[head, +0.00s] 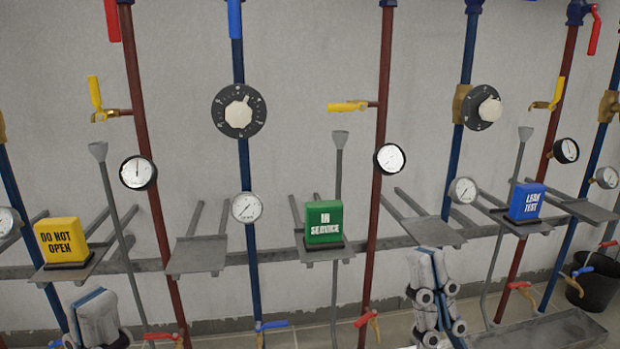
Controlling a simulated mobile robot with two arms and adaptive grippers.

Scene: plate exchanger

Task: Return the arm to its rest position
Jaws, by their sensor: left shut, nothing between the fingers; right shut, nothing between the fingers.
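My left gripper (95,303) is at the bottom left edge of the head view, partly cut off by the frame. It is shut and empty, below the yellow DO NOT OPEN block (62,241). My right gripper (429,264) is right of centre at the bottom, fingers pointing up, shut and empty. It is in front of the wall, right of the green IN SERVICE block (324,220) and below a bare shelf (433,232). Neither gripper visibly holds anything. Most of both arms is out of view.
A blue LEAK TEST block (526,202) sits on a right shelf. Red pipes (380,130) and blue pipes (244,170) carry gauges (138,172), round dials (239,111) and valve levers (348,106). A trough (560,333) and black bucket (592,291) stand at lower right.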

